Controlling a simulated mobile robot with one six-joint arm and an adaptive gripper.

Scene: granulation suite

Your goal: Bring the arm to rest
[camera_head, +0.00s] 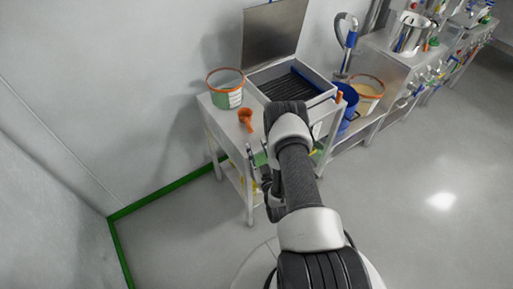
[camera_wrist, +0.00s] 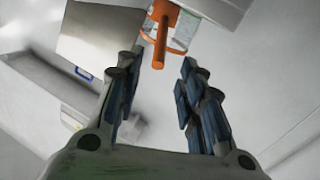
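My arm (camera_head: 298,178) reaches out over the floor toward a small table (camera_head: 222,118) in the head view. My gripper (camera_wrist: 158,66) is open in the wrist view, its two dark blue-padded fingers apart with nothing between them. In the head view the gripper is mostly hidden by the arm, beside the table's front. An orange scoop (camera_head: 246,118) lies on the table's left part. It also shows in the wrist view (camera_wrist: 160,38), beyond the fingertips and apart from them.
On the table are an orange-rimmed tub (camera_head: 226,90) and an open metal box (camera_head: 318,84) with a raised lid (camera_head: 274,32). A blue bucket (camera_head: 349,99) and another orange-rimmed tub (camera_head: 369,90) stand to the right. Walls close off the left. The floor (camera_head: 430,190) at right is clear.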

